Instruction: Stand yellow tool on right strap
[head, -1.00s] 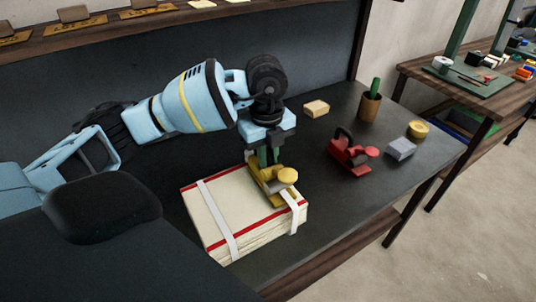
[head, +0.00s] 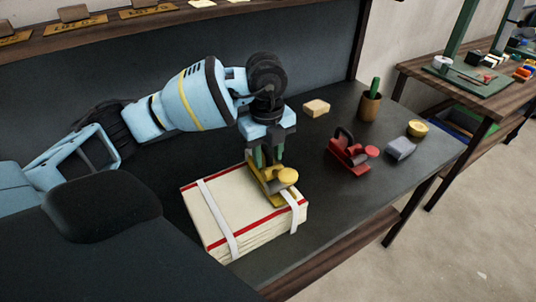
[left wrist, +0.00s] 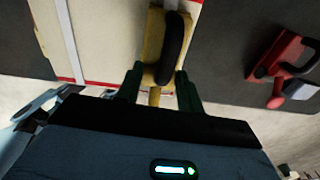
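The yellow tool (head: 270,190), shaped like a hand plane with a round front knob and a dark rear handle, stands upright on the cloth stack (head: 222,205). It covers part of the right strap (head: 299,214), whose front end shows beside the knob. The left strap (head: 216,220) is bare. My left gripper (head: 268,157) is just above the tool's rear. In the left wrist view, its green fingers (left wrist: 160,88) are spread on both sides of the dark handle of the yellow tool (left wrist: 155,38). The strap under the tool is hidden there. My right gripper is out of view.
A red hand plane (head: 349,155), a grey block (head: 400,149), a yellow round tin (head: 418,129), a tan block (head: 316,108) and a brown cup (head: 369,106) stand on the dark table (head: 330,215) to the right. The table in front of the red plane is clear.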

